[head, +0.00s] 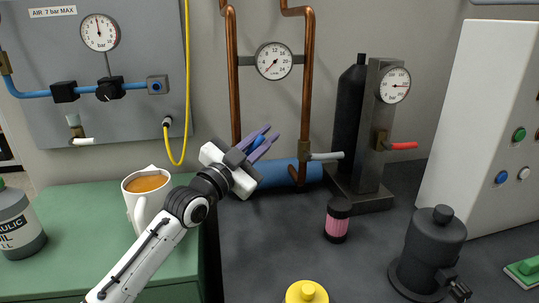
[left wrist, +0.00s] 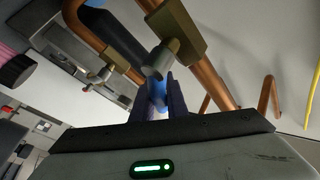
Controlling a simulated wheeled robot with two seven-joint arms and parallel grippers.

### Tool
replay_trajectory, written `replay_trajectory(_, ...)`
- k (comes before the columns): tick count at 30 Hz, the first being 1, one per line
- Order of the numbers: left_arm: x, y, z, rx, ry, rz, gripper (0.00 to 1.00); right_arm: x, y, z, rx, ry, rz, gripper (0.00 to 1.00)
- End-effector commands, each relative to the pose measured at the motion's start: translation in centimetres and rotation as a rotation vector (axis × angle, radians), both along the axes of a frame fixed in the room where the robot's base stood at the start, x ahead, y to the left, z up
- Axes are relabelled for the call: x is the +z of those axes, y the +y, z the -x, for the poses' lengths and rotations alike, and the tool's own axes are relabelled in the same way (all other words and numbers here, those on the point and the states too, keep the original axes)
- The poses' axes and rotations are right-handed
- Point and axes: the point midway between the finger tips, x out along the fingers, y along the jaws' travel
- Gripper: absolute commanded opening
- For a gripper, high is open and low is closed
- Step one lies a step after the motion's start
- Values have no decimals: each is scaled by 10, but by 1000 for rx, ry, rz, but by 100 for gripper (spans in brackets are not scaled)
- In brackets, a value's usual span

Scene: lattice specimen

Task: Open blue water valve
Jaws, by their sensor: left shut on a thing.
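Two copper pipes run down the wall in the head view. In the left wrist view, a brass valve body (left wrist: 180,28) sits on a copper pipe, with a short grey stem sticking out toward me. My left gripper (head: 271,133), with purple fingers, is in front of the left pipe's lower end. It is shut on the blue valve handle (head: 258,141), which also shows between the fingers in the left wrist view (left wrist: 157,94). The gripper and arm hide the valve body in the head view. My right gripper is not in view.
A second valve with a grey lever (head: 326,156) is on the right pipe, close by. A blue cylinder (head: 309,171) lies behind my gripper. A mug (head: 146,203) stands beside my left arm. A pink-banded jar (head: 337,221) and a yellow knob (head: 307,292) are on the dark bench.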

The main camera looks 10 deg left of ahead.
Motion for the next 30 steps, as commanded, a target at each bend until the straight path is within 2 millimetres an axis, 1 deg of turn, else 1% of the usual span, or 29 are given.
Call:
replay_trajectory(1,-4,3,1,0,-24,58,0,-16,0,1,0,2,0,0)
replay_trajectory(4,4,8,4,-1,-61,147,0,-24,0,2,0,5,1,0)
replay_trajectory(9,11,12,5,1,-84,199,0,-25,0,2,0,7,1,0)
replay_trajectory(16,11,12,5,0,-82,197,0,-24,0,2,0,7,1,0)
replay_trajectory(17,11,12,5,0,-82,197,18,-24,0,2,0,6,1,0)
replay_trajectory(19,11,12,5,0,-82,196,30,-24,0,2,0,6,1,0)
replay_trajectory(20,11,12,5,0,-82,196,31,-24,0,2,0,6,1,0)
replay_trajectory(30,13,13,4,3,-85,196,31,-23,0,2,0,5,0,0)
